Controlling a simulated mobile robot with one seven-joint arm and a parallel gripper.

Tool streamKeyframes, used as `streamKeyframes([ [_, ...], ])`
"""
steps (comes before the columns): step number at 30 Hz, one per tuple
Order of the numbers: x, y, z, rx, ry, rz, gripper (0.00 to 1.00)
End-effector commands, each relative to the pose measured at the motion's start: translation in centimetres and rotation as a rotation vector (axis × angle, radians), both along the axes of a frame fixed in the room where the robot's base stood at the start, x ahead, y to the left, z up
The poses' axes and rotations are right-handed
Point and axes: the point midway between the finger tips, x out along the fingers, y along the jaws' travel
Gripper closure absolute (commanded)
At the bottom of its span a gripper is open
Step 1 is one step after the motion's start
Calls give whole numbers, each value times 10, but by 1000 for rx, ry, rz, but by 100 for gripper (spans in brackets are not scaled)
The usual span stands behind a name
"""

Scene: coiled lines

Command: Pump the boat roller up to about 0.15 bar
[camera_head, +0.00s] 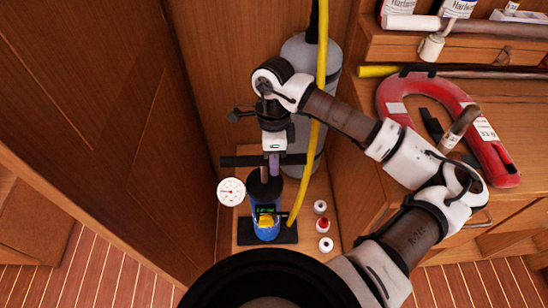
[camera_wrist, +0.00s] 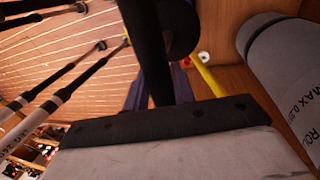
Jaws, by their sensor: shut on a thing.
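The blue hand pump (camera_head: 266,227) stands upright on a black foot in the locker, with a black T-handle (camera_head: 238,161) raised above its body. My gripper (camera_head: 273,162) points down and is shut on the T-handle; one purple finger shows against the bar. In the wrist view the dark handle bar (camera_wrist: 150,50) runs between the purple fingers (camera_wrist: 157,93). The white round gauge (camera_head: 231,191) is left of the pump; its reading is too small to tell. The yellow hose (camera_head: 308,165) runs up past the grey boat roller (camera_head: 329,60), which also shows in the wrist view (camera_wrist: 284,75).
Several small caps (camera_head: 320,207) lie right of the pump. A red horseshoe buoy (camera_head: 477,152) lies on the wooden bench at right, beside my arm. A wooden panel (camera_head: 110,110) closes in the left. Poles (camera_wrist: 45,107) show left in the wrist view.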

Motion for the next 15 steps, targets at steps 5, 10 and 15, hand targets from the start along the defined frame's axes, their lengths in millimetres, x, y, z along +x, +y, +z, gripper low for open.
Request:
streamKeyframes([
  [5,0,0,0,0,0,0,100],
  [10,0,0,-9,0,0,0,100],
  [15,0,0,-27,-1,-2,0,100],
])
